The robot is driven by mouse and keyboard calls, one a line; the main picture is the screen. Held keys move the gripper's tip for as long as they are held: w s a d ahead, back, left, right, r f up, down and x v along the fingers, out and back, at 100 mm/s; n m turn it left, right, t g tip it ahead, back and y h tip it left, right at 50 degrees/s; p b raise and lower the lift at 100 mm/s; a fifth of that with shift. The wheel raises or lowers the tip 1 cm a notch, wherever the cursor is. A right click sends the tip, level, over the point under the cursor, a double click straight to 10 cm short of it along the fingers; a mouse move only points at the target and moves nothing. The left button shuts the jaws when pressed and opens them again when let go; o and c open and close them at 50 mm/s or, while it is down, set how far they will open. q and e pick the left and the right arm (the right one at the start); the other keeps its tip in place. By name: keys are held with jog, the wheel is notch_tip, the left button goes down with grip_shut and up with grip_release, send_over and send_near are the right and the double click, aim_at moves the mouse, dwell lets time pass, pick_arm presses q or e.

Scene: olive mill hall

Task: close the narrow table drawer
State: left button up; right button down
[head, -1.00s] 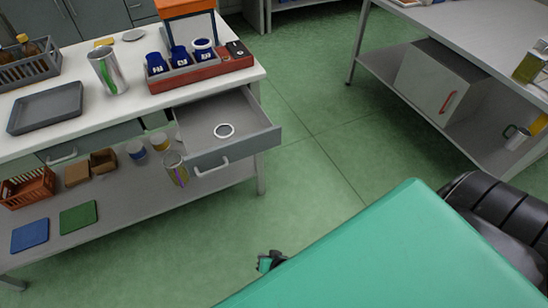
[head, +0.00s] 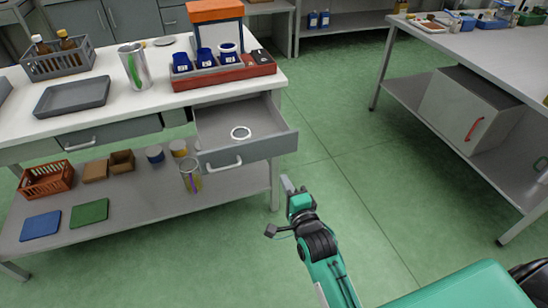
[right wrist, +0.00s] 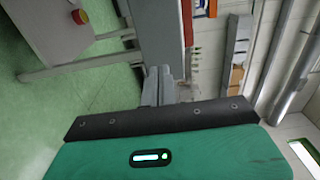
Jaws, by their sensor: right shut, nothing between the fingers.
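The narrow table drawer (head: 241,150) stands pulled open at the right end of the white-topped table (head: 130,107). It is grey, with a light bar handle (head: 223,165) on its front. My left gripper is not in view.
A red organiser tray with blue cups (head: 225,76), a steel cup (head: 135,66) and a grey tray (head: 72,95) stand on the tabletop. A second, shut drawer (head: 100,137) is at left. Green floor is open right of the table.

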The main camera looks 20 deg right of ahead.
aim_at(269, 149)
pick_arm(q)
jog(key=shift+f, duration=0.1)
pick_arm(e)
jog(key=w, duration=1.1)
jog(key=shift+w+a, duration=0.2)
jog(key=shift+w, duration=0.05)
